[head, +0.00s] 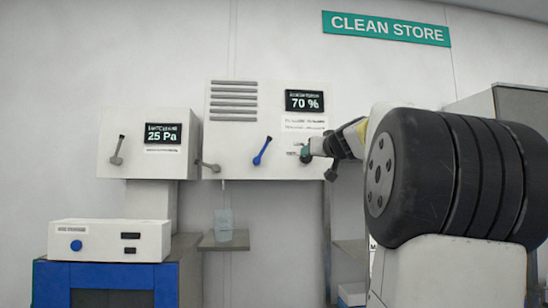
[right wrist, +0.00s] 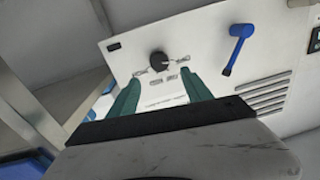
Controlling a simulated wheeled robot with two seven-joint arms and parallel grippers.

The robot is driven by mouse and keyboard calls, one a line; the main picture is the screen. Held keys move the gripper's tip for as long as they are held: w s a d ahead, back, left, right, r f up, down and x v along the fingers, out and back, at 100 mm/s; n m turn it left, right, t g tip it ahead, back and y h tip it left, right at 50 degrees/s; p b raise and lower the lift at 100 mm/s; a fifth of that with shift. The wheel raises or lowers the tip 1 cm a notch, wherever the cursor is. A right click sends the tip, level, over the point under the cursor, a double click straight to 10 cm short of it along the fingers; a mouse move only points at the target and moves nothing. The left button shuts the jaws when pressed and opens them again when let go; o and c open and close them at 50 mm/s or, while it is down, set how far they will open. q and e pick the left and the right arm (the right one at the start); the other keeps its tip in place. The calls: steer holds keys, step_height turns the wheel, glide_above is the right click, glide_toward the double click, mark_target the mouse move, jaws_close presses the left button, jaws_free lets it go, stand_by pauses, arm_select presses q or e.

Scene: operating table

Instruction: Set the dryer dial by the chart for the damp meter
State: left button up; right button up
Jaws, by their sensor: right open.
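The dryer cabinet (head: 233,145) is a pale wall box with slots at its upper left. Its damp meter (head: 305,101) reads 70 %. A small printed label (head: 304,122) below it is too small to read. The black dial (right wrist: 159,61) shows in the right wrist view with small marks around it; its setting is unclear. My left gripper is not in view.
A blue lever (head: 262,151) and a grey lever (head: 208,166) are left of the dial. A second wall box (head: 181,121) reads 25 Pa. A white device with a blue knob (head: 110,240) sits on a blue cabinet. A clear container (head: 223,224) stands on a shelf.

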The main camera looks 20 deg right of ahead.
mark_target(306, 158)
steer(key=w+d, duration=0.1)
steer(key=w, duration=0.6)
steer(key=shift+w+d, duration=0.15)
jaws_close()
